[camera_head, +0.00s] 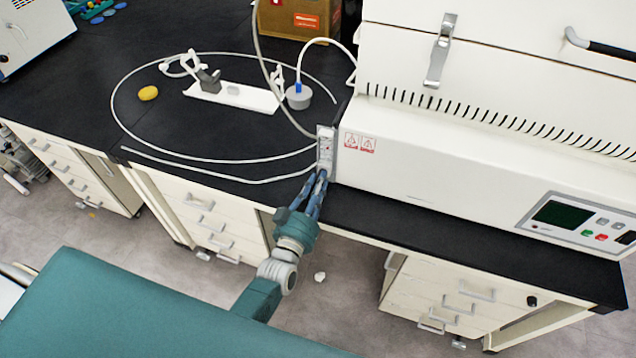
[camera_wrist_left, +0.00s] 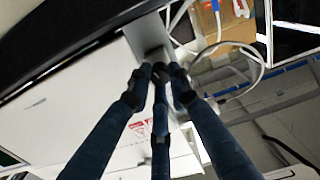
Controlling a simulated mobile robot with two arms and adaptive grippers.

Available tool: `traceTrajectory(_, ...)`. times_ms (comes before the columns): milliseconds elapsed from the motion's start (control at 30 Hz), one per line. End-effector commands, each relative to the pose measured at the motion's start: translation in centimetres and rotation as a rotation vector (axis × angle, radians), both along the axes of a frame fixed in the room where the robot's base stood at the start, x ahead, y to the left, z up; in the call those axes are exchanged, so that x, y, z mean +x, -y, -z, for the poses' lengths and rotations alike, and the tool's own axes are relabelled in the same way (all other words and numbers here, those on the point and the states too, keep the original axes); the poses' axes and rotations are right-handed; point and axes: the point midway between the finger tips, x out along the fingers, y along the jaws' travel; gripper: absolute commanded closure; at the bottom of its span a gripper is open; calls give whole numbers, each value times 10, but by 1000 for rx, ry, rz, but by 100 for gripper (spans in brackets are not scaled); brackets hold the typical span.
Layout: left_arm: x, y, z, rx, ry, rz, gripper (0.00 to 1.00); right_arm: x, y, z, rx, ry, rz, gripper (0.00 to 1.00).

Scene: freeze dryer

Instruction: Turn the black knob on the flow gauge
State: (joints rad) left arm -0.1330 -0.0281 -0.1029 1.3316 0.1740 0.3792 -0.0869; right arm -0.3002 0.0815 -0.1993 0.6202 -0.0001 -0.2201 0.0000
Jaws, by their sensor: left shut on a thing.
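The flow gauge (camera_head: 326,147) is a small, narrow pale panel with dark marks, upright at the left front corner of the white freeze dryer (camera_head: 430,165). My left gripper (camera_head: 322,174) reaches up to its lower end from the front of the bench. Its blue-black fingers are closed together there. In the left wrist view the fingertips (camera_wrist_left: 160,72) meet around a small dark thing, which I take to be the black knob. The fingers hide most of the knob, so its turned position cannot be read. My right gripper is not in view.
White tubing (camera_head: 210,160) loops over the black bench left of the gauge. A white plate (camera_head: 255,100), a grey stopper (camera_head: 298,98) and a yellow object (camera_head: 148,93) lie inside the loop. A cardboard box (camera_head: 300,15) stands behind. The dryer's control panel (camera_head: 580,220) is at right.

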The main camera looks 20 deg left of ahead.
Motion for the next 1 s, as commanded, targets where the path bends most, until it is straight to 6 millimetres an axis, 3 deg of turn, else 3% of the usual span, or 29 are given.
traceTrajectory(167, -3, 2, 7, 0, -15, 3, 100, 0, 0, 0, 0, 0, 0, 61)
traceTrajectory(200, -3, 2, 7, 0, -15, 3, 73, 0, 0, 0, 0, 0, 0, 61)
traceTrajectory(267, -3, 1, 6, -1, -14, 3, 62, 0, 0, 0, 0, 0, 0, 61)
traceTrajectory(667, -9, 0, 3, -1, -6, 1, 62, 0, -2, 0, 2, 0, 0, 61)
traceTrajectory(1000, -77, -2, 4, -1, -11, 2, 62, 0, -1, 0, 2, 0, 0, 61)
